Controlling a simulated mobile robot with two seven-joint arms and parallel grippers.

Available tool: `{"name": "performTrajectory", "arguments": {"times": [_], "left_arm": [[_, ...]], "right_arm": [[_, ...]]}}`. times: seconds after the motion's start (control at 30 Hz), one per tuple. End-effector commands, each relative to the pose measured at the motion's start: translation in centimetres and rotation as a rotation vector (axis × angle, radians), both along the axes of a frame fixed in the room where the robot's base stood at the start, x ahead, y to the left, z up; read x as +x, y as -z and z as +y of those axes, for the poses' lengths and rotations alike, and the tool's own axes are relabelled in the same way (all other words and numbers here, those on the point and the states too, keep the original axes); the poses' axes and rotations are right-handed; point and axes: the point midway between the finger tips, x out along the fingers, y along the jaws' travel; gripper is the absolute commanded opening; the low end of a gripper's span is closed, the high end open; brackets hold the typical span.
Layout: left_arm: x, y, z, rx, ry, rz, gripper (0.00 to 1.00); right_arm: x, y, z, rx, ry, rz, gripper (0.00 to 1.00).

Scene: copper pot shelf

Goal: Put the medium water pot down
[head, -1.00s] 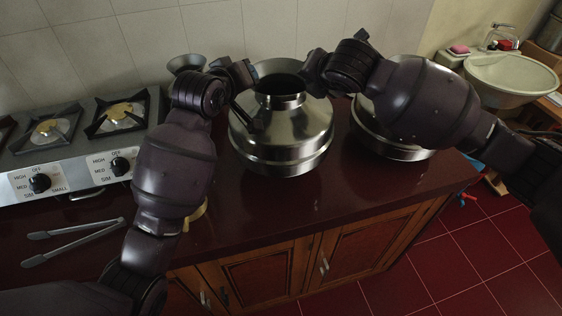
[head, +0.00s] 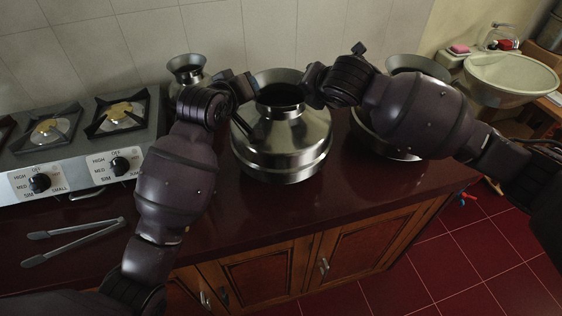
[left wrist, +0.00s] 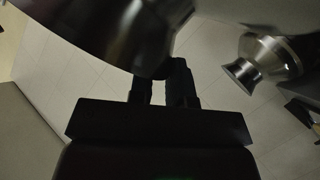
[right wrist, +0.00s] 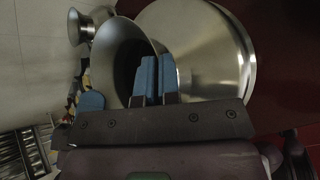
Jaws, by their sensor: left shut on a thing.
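The medium water pot (head: 283,150), a shiny steel vessel with a flared mouth, is upright over the dark red counter (head: 240,220). Whether its base touches the counter is unclear. My left gripper (head: 250,86) is shut at the left side of its mouth; in the left wrist view the pot (left wrist: 115,30) fills the upper left. My right gripper (head: 310,88) is at the right side of the mouth. In the right wrist view its blue fingertips (right wrist: 157,78) are close together on the rim of the pot (right wrist: 205,50).
A smaller steel pot (head: 187,72) stands behind my left arm. A larger pot (head: 420,66) stands at right, partly hidden by my right arm. A stove (head: 75,165) and tongs (head: 75,241) are at left. The front counter is clear. A basin (head: 512,75) is far right.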

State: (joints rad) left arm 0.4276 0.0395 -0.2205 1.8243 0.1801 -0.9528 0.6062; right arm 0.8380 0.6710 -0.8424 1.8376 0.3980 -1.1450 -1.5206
Motion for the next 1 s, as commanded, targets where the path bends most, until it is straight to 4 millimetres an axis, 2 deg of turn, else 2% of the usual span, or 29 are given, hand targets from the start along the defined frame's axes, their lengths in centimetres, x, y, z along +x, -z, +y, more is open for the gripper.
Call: {"name": "performTrajectory", "arguments": {"times": [0.03, 0.4, 0.43, 0.6, 1.0], "left_arm": [[-0.2, -0.1, -0.5, -0.001, 0.011, -0.004, 0.0], [-0.2, 1.1, -0.5, -0.001, 0.011, -0.006, 0.0], [-0.2, 1.5, -0.4, 0.003, 0.01, 0.004, 0.21], [-0.1, 1.5, -0.3, 0.002, 0.007, 0.003, 0.43], [0.0, 1.4, -0.1, 0.001, 0.003, -0.001, 0.43]], "right_arm": [[0.2, -0.7, 0.2, 0.013, -0.001, -0.014, 0.0], [0.2, 0.5, 0.2, 0.013, -0.001, -0.015, 0.0], [0.2, 0.9, 0.2, 0.01, 0.0, -0.008, 0.07], [0.1, 1.0, 0.1, 0.007, 0.0, -0.006, 0.29], [0.0, 1.3, 0.0, 0.002, 0.0, -0.002, 0.29]]}}
